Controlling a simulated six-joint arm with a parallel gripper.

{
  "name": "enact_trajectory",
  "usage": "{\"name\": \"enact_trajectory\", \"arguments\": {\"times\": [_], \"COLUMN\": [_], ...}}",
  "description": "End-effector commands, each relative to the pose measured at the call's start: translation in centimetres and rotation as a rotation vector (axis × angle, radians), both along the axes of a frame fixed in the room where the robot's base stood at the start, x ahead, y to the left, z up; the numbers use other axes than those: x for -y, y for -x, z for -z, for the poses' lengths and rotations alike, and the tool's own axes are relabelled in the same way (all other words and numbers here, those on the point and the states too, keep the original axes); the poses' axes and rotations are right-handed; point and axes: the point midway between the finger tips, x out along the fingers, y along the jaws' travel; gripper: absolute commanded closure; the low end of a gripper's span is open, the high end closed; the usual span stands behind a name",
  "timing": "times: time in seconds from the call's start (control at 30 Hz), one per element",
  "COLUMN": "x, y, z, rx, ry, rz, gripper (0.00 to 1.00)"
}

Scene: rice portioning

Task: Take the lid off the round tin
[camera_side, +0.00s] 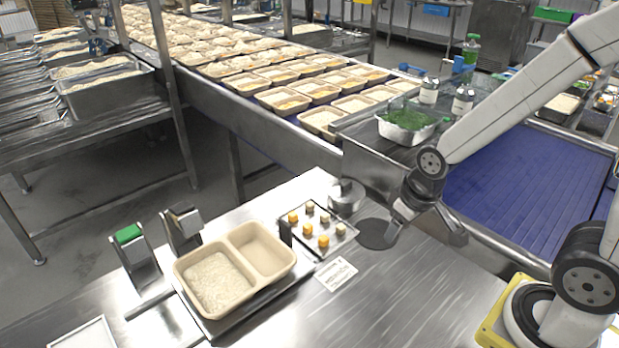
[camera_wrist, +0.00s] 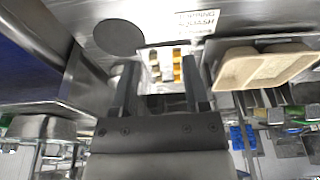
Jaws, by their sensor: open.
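The round tin (camera_side: 346,197) is a short, shiny metal cylinder standing on the steel table, just behind the tray of cubes. A small raised part shows on its top, so the lid appears to be on it. A flat dark disc (camera_side: 376,233) lies on the table to the right of the tin; it also shows in the wrist view (camera_wrist: 120,37). My gripper (camera_side: 428,238) is open and empty, to the right of the disc and apart from the tin. Both fingers show in the wrist view (camera_wrist: 160,84). I cannot clearly make out the tin there.
A printed card (camera_side: 335,274) lies in front. A two-compartment container (camera_side: 290,262) holds rice in one side. A steel box (camera_side: 378,165) and blue conveyor (camera_side: 530,185) stand behind. The front right table is clear.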

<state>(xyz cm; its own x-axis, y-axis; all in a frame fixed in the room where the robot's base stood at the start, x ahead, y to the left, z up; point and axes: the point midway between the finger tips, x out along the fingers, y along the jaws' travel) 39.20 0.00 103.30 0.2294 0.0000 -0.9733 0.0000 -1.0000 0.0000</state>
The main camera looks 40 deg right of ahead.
Motion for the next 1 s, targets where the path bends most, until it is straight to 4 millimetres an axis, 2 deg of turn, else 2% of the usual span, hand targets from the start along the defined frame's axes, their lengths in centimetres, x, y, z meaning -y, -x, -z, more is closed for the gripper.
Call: {"name": "enact_trajectory", "arguments": {"times": [0.27,0.47,0.67,1.0], "x": [0.1,0.5,1.6,4.9], "y": [-0.2,-2.1,-6.1,-14.0], "z": [0.0,-0.3,-0.6,-0.4], "rx": [-0.001,-0.013,-0.042,-0.097], "ry": [-0.002,-0.018,-0.052,-0.113], "rz": [0.009,0.093,0.287,0.707], "gripper": [0.41,0.41,0.41,0.41]}}
